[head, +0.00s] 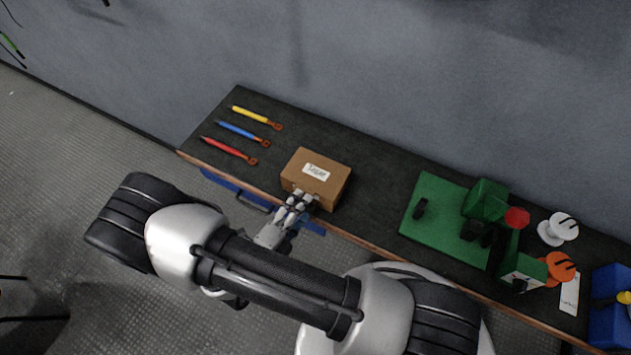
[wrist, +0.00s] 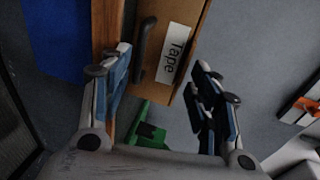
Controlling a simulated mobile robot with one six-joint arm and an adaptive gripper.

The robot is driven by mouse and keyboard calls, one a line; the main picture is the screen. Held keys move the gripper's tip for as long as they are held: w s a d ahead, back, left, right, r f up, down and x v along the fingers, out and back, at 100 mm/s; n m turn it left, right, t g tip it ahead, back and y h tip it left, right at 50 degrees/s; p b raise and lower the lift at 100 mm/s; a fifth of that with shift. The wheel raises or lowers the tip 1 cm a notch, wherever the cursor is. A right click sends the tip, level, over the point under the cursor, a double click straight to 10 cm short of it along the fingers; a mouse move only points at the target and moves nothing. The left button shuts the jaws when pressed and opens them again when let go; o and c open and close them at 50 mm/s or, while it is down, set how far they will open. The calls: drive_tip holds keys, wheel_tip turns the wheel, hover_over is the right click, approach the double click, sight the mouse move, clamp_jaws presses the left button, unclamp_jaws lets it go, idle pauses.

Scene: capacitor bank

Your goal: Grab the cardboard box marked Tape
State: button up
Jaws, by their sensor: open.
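A brown cardboard box (head: 334,187) sits on the dark bench near its front edge. Its white label (head: 316,171) is too small to read surely in the head view. In the wrist view the box (wrist: 188,30) shows a white label reading "Tape" (wrist: 173,54) and a dark, handle-like strip (wrist: 144,49). My gripper (head: 298,204) is at the front side of the box, with its fingers pointing at it.
Yellow (head: 252,115), blue (head: 238,131) and red (head: 225,147) handled tools lie left of the box. A green board (head: 432,202) with parts stands to the right, then white (head: 562,227) and orange (head: 560,266) items and a blue bin (head: 610,315). A wall runs behind the bench.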

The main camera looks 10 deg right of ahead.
drive_tip(key=shift+w+d, duration=0.15)
drive_tip(key=shift+w, duration=0.1)
drive_tip(key=shift+c, duration=0.2)
drive_tip(key=c, duration=0.9)
